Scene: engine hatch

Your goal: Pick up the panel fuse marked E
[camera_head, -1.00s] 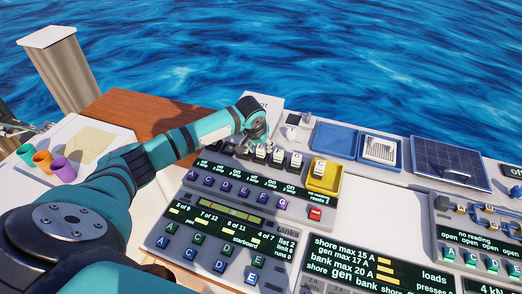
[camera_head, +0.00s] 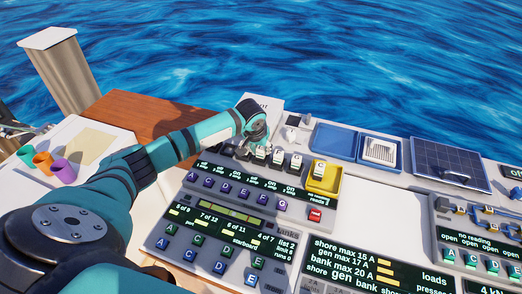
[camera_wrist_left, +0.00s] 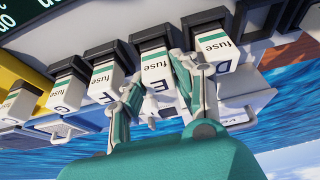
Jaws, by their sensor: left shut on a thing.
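The panel fuse E (camera_wrist_left: 156,68) is a white block with a green stripe, the word "fuse" and a black top. It stands in the row between fuse F (camera_wrist_left: 105,74) and fuse D (camera_wrist_left: 212,48) in the left wrist view. My left gripper (camera_wrist_left: 160,82) is shut on fuse E, with one finger on each side of it. In the head view my left gripper (camera_head: 256,143) is at the back of the fuse row, and fuse E (camera_head: 260,155) shows just in front of it. The fuse looks level with its neighbours. My right gripper is not in view.
Fuse G (camera_wrist_left: 64,90) stands beyond F. A yellow tray (camera_head: 324,182) with a white block lies right of the row. Purple lettered buttons (camera_head: 226,188) and a red button (camera_head: 315,214) lie in front. Blue trays (camera_head: 336,139) stand behind. Coloured cups (camera_head: 62,171) stand at left.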

